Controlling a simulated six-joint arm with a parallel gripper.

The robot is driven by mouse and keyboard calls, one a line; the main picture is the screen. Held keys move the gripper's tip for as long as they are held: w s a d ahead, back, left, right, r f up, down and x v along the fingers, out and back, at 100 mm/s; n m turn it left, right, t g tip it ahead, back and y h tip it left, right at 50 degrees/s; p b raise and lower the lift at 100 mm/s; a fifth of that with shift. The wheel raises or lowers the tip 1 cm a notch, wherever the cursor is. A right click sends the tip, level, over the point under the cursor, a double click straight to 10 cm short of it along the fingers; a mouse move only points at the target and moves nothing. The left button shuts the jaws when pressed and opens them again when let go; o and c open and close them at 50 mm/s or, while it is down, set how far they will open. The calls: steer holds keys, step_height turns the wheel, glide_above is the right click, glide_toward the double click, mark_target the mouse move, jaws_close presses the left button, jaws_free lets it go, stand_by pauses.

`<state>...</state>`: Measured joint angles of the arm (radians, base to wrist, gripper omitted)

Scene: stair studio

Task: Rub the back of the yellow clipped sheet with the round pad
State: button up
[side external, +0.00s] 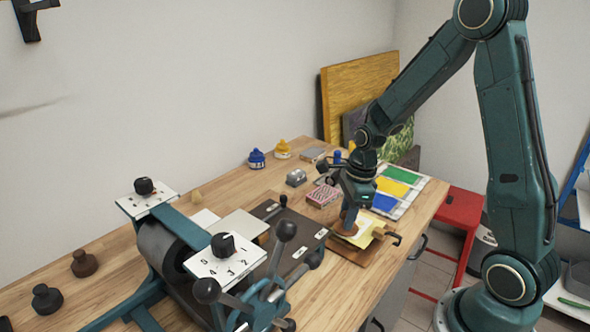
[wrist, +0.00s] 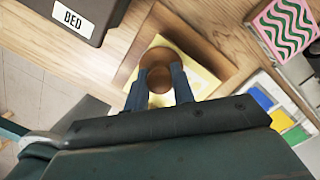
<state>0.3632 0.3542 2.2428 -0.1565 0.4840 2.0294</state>
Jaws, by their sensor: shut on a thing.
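The yellow sheet (side external: 361,238) lies on a brown board (side external: 347,254) near the table's front right edge. In the wrist view the yellow sheet (wrist: 207,80) shows around my fingers. My gripper (side external: 350,208) points down over the sheet, its fingers shut on the brown round pad (wrist: 160,58); it also shows in the wrist view (wrist: 160,80). The pad is over the sheet, very close to it; I cannot tell whether they touch. My fingers and the pad hide part of the sheet.
A press with a dark bed (side external: 295,232) and handwheel (side external: 268,300) stands left of the sheet. Ink bottles (side external: 257,159) stand at the back.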

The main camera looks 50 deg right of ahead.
steer(key=shift+d, duration=0.1)
stand_by(0.3)
steer(key=shift+d, duration=0.95)
steer(key=shift+d, duration=0.15)
steer(key=shift+d, duration=0.85)
steer(key=shift+d, duration=0.15)
steer(key=shift+d+f, duration=0.1)
steer(key=shift+d, duration=0.7)
steer(key=shift+a, duration=0.1)
steer(key=shift+a, duration=0.9)
